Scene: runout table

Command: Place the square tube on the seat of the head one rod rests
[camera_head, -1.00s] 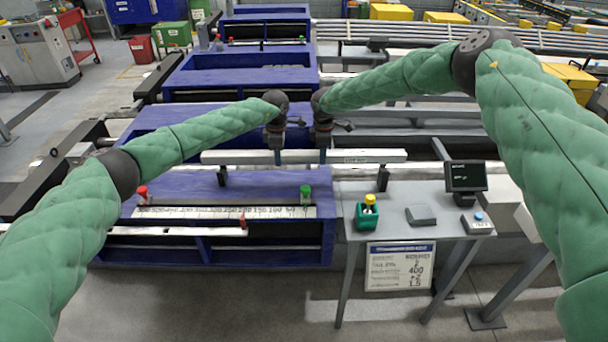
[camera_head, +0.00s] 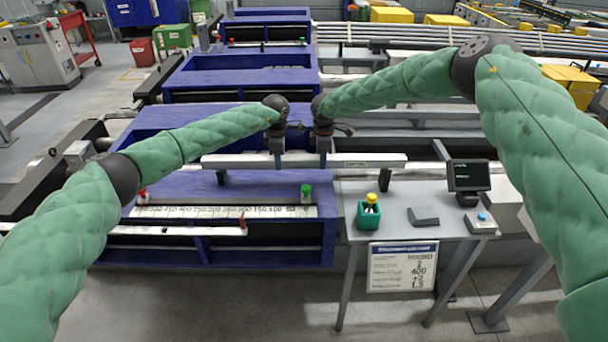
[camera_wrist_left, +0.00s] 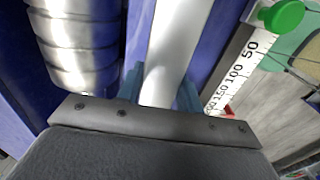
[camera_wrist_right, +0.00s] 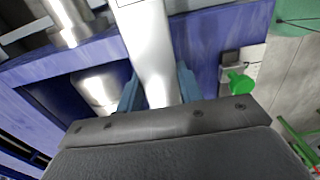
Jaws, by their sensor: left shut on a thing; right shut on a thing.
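A long pale square tube (camera_head: 230,161) lies level across the middle of the head view, above the blue table's back edge. My left gripper (camera_head: 278,160) is shut on it near its middle. My right gripper (camera_head: 323,160) is shut on it just to the right. In the left wrist view the tube (camera_wrist_left: 175,45) runs between the fingers (camera_wrist_left: 160,92). In the right wrist view the tube (camera_wrist_right: 148,50) does likewise (camera_wrist_right: 158,92). Dark supports show under the tube, at left (camera_head: 222,179) and right (camera_head: 386,173). I cannot tell whether the tube touches them.
The blue table (camera_head: 270,184) carries a scale strip (camera_head: 225,212), a red knob (camera_head: 142,196) and a green knob (camera_head: 305,192). A grey stand (camera_head: 400,200) at right holds a green holder (camera_head: 368,214), a small screen (camera_head: 468,176) and a signboard (camera_head: 402,267). Metal rollers (camera_wrist_left: 80,45) run beside the tube.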

